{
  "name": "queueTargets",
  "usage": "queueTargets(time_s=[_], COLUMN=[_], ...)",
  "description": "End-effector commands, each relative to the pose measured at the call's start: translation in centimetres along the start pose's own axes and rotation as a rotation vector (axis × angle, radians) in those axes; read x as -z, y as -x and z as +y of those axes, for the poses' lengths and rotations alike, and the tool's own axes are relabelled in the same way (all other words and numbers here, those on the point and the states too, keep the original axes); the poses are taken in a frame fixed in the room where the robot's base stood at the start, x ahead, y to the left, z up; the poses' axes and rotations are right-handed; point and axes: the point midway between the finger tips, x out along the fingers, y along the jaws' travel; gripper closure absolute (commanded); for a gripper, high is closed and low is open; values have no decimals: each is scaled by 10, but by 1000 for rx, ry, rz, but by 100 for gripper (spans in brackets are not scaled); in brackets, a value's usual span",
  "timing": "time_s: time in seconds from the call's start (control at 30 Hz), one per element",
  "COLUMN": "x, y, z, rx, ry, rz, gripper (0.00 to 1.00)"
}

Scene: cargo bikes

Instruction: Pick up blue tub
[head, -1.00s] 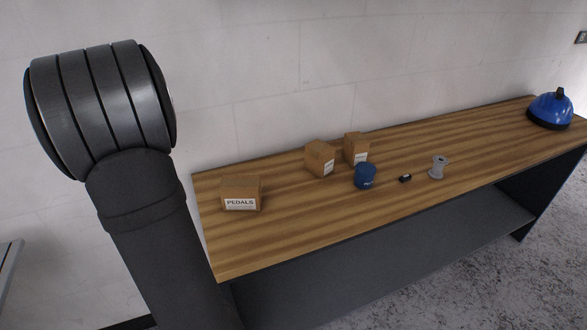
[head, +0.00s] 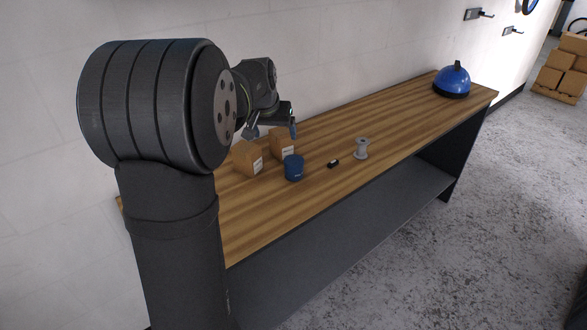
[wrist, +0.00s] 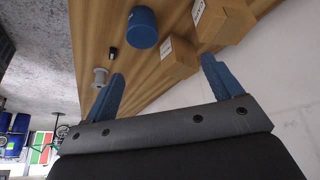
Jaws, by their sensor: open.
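The blue tub (head: 293,168) stands upright on the wooden bench (head: 310,205), just in front of two cardboard boxes. In the wrist view the tub (wrist: 143,28) is beyond my fingertips, near the top middle. My gripper (head: 272,131) is above the back of the bench, behind and above the tub and apart from it. In the wrist view my gripper (wrist: 162,75) shows two blue fingers spread wide with nothing between them.
Cardboard boxes (head: 247,158) (head: 282,145) stand close behind the tub. A small black item (head: 333,163) and a grey spool (head: 361,148) lie to its right. A blue dome-shaped object (head: 452,80) stands at the far end. The wall runs behind the bench.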

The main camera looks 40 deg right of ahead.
Motion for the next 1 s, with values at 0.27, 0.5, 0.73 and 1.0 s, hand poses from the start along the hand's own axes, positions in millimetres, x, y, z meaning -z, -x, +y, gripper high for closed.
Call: queueTargets(time_s=[0.27,0.5,0.73,1.0], x=[-2,-3,-4,-4], y=[-12,-63,-107,-125], z=[36,36,36,36], rx=[-20,-20,-19,-19], ry=[-139,-136,-135,-134], rz=[-23,-24,-23,-20], gripper=[16,16,16,16])
